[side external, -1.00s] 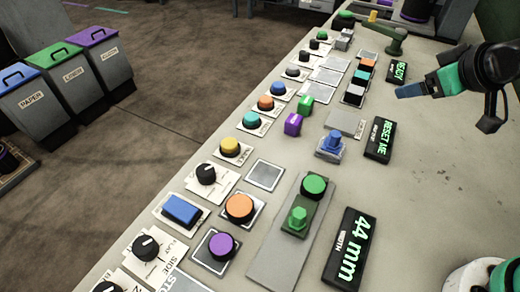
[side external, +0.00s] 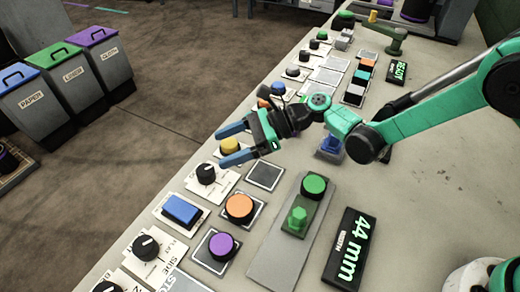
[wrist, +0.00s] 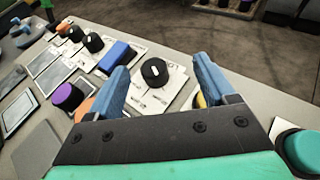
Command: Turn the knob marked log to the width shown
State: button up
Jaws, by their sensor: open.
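A black knob with a white pointer line (wrist: 154,72) sits on a white printed plate; it shows between my fingertips in the wrist view. In the side view this looks like the black knob (side external: 206,173) above the blue button. Its print is too small to read, so I cannot tell if it is marked log. The dark display (side external: 348,250) reads "WIDTH 44 mm" in green. My gripper (side external: 228,146) is open and empty, its two blue fingers above the panel near the yellow button (side external: 229,146). It also shows in the wrist view (wrist: 160,68).
A blue button (side external: 181,210), an orange button (side external: 239,207) and a purple button (side external: 222,245) stand nearby. More black knobs (side external: 146,247) follow at the lower left. A green-knobbed block (side external: 298,219) lies right of them. The bench right of the displays is mostly clear.

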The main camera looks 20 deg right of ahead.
aim_at(209, 169)
jog(key=shift+s+f+n+g+h, duration=0.3)
jog(key=shift+s+f+n+g, duration=0.15)
jog(key=shift+f, duration=0.35)
jog(key=shift+s+a+f, duration=0.1)
jog(key=shift+a+f, duration=0.15)
jog(key=shift+f, duration=0.05)
jog(key=shift+x, duration=2.55)
grip_shut()
